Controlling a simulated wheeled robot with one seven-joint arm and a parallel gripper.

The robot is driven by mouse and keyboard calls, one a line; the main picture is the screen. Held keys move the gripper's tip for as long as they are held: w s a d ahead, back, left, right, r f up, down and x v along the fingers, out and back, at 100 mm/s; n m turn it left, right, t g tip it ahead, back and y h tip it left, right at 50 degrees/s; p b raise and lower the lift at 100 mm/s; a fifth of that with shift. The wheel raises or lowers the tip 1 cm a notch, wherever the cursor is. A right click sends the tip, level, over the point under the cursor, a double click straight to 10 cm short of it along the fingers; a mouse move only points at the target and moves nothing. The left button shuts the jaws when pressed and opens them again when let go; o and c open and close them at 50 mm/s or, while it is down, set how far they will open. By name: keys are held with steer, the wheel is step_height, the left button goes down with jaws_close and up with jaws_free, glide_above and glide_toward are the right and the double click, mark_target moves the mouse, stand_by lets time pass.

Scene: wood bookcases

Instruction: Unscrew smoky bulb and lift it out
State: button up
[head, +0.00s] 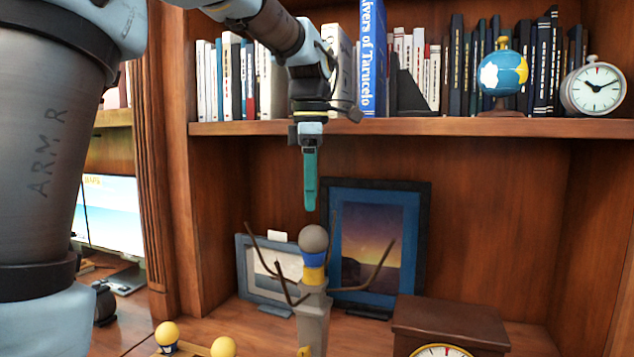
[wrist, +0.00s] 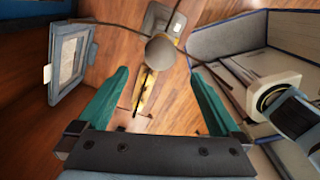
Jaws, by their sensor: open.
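The smoky bulb (head: 313,239) is a grey-brown globe seated upright in a blue and yellow socket (head: 314,266) on top of a grey post (head: 313,320). Thin dark curved arms branch out around the post. In the wrist view the bulb (wrist: 162,53) shows between and beyond the fingers. My gripper (head: 310,205) points straight down just above the bulb and is apart from it. Its two teal fingers stand wide apart in the wrist view (wrist: 160,90), with nothing between them. In the head view one finger hides the other.
A large blue framed picture (head: 408,250) and a small grey frame (head: 262,290) stand behind the lamp. A brown clock box (head: 450,318) is at the right. Two yellowish bulbs (head: 167,333) lie at the front left. A shelf (head: 420,126) with books, a globe and a clock is above.

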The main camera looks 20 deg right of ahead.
mark_target(313, 242)
steer(key=shift+d+f, duration=0.15)
step_height(313, 242, down, 10)
steer(key=shift+f+p, duration=0.1)
steer(key=shift+p, duration=0.75)
steer(key=shift+c, duration=0.2)
